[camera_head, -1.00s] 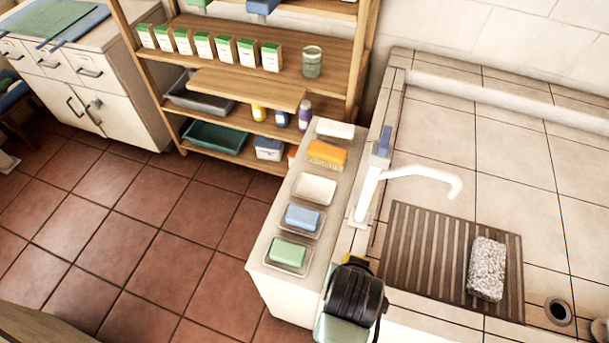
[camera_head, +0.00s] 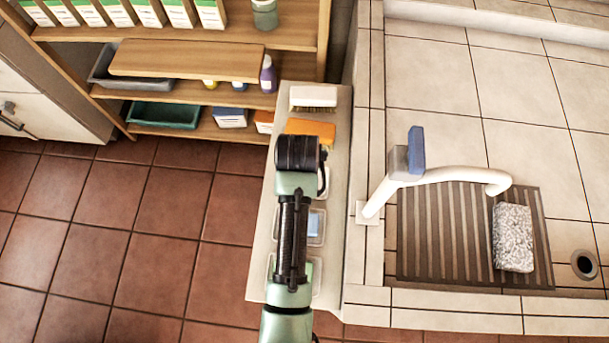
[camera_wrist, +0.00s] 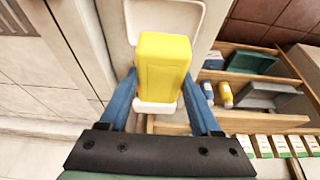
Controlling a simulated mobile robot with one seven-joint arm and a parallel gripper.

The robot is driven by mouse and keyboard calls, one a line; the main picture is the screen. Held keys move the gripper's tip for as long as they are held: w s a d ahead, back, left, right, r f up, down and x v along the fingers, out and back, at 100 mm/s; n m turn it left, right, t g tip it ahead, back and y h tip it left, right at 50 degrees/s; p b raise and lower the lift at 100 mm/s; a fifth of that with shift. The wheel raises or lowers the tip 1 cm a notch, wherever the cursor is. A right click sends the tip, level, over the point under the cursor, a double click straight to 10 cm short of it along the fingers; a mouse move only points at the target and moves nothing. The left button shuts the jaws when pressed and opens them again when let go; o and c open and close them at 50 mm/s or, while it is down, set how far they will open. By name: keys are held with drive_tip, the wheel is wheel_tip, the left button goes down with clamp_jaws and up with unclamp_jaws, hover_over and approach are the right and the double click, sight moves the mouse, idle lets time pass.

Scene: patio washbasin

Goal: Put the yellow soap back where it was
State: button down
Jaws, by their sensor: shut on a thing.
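The yellow soap (camera_wrist: 164,62) is a bright block held between the blue fingers of my gripper (camera_wrist: 160,84) in the wrist view. It is above the pale ledge (camera_head: 262,240) beside the basin. A pale, shallow dish (camera_wrist: 194,12) shows behind the soap at the top of the wrist view and looks empty where visible. A white piece (camera_wrist: 155,107) shows just below the soap; I cannot tell what it is. In the head view my arm covers the gripper, the soap and the middle of the ledge.
A white brush (camera_head: 313,96) and an orange brush (camera_head: 308,128) lie at the ledge's far end. A blue soap (camera_head: 315,223) sits nearer, partly covered. The white tap (camera_head: 450,174) and a grey sponge (camera_head: 513,238) are to the right. A wooden shelf (camera_head: 190,60) stands behind.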

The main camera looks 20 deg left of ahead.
drive_tip(key=f, duration=0.3)
drive_tip(key=shift+s+d+f, duration=0.1)
drive_tip(key=shift+s+f, duration=0.1)
drive_tip(key=shift+f, duration=0.15)
drive_tip(key=shift+w+f, duration=0.1)
drive_tip(key=shift+f, duration=2.1)
drive_tip(key=shift+f, duration=0.2)
drive_tip(key=shift+c, duration=0.5)
unclamp_jaws()
